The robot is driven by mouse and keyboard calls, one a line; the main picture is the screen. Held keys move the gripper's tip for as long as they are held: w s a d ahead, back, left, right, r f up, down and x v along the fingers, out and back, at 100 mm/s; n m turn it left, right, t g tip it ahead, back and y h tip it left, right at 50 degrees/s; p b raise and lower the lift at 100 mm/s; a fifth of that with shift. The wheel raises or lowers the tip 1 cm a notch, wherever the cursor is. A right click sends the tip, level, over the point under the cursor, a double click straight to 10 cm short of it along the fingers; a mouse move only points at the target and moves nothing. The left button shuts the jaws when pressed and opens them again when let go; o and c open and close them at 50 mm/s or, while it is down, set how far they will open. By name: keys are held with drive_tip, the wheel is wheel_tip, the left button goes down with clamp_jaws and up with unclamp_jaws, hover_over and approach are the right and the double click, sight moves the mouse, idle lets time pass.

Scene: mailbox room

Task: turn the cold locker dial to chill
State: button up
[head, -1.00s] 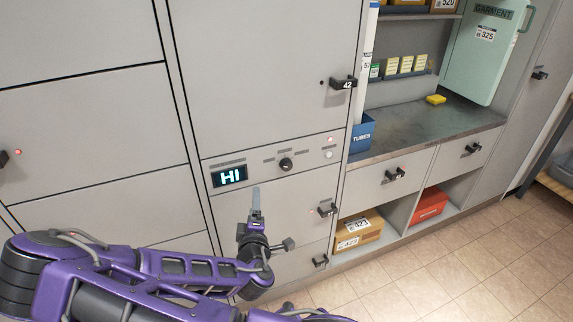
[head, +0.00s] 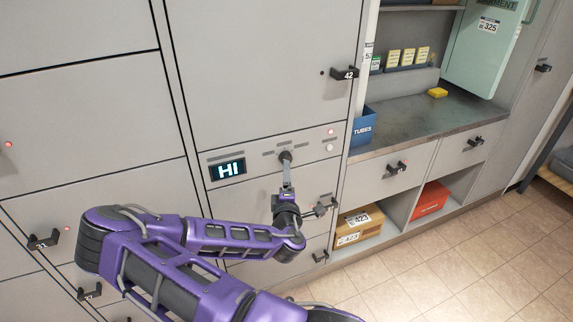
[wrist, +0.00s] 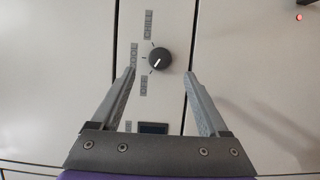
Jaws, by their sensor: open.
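The cold locker dial (wrist: 160,58) is a dark round knob on a grey panel, with OFF, COOL and CHILL labels along its left side in the wrist view. Its white mark points down-left, towards the OFF label (wrist: 143,85). The CHILL label (wrist: 148,25) is above.
A lit display (head: 228,169) reading HI is left of the dial. A white button (head: 330,147) and a red light are right of it. Locker handle 42 (head: 345,73) juts out above right; another handle (head: 325,206) is near my gripper.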

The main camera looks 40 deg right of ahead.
sight(286, 158)
drive_tip(key=x, duration=0.6)
drive_tip(key=shift+w+d, duration=0.2)
drive_tip(key=shift+w, duration=0.05)
clamp_jaws()
